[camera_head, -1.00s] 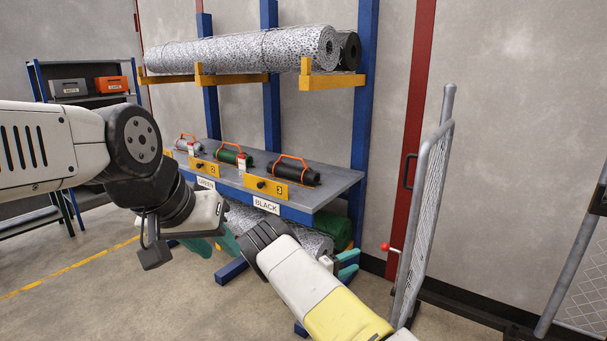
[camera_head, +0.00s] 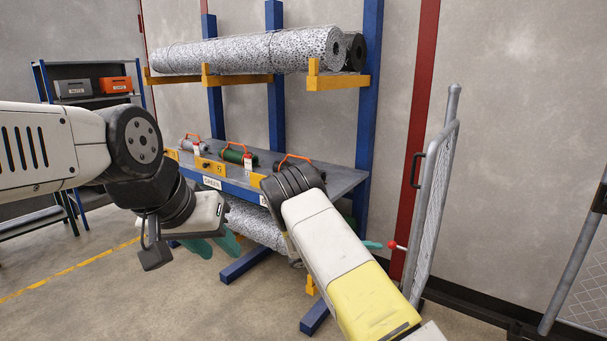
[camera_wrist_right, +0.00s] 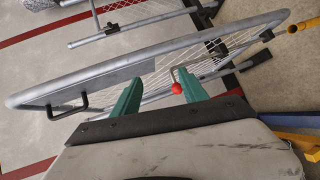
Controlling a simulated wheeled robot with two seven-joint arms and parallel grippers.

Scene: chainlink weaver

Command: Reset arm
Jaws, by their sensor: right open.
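My left gripper (camera_head: 226,243) hangs at the left in the head view, its teal fingers pointing down and right in front of the rack; how far apart they are does not show clearly. My right arm reaches up from the bottom in the head view and covers part of the shelf. One teal fingertip of my right gripper (camera_head: 372,245) shows beside its forearm. In the right wrist view my right gripper (camera_wrist_right: 160,90) is open and empty, its two teal fingers apart, with the gate frame and a red-knobbed latch (camera_wrist_right: 177,88) beyond them.
A blue rack shelf (camera_head: 342,182) carries several rolls with orange handles. Large mesh rolls (camera_head: 250,52) lie on yellow arms above. A mesh gate (camera_head: 434,205) stands right of my right arm, with another gate frame (camera_head: 575,260) at the far right. Floor at lower left is clear.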

